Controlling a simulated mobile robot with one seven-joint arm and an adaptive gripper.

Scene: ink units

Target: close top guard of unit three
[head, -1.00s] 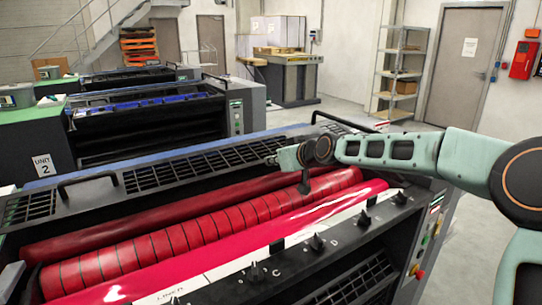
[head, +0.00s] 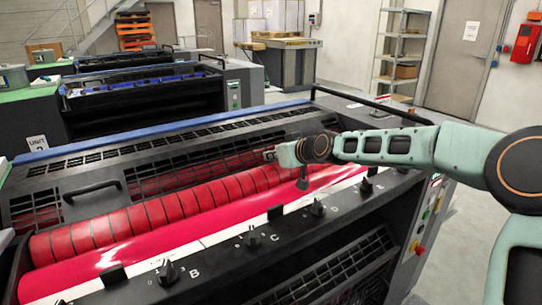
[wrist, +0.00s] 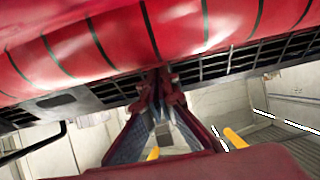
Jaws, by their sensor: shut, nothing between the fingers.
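The nearest press has a black top guard (head: 105,170) with grille slots and a front handle (head: 92,188). The guard is partly lowered over the rollers, and red shows through its grille. A striped red roller (head: 150,214) and a glossy red roller (head: 170,235) lie exposed in front of it. My gripper (head: 269,155) is shut and empty at the guard's right part; contact is unclear. In the wrist view my shut fingers (wrist: 160,82) point at the guard's slotted edge (wrist: 215,68), below the striped roller (wrist: 180,25). A guard handle (wrist: 45,146) shows at lower left.
A front rail with black knobs (head: 252,238) runs before the rollers. A fixed black bar (head: 370,104) stands at the press's right end. A unit marked 2 (head: 37,143) is behind. Free floor (head: 470,225) lies to the right.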

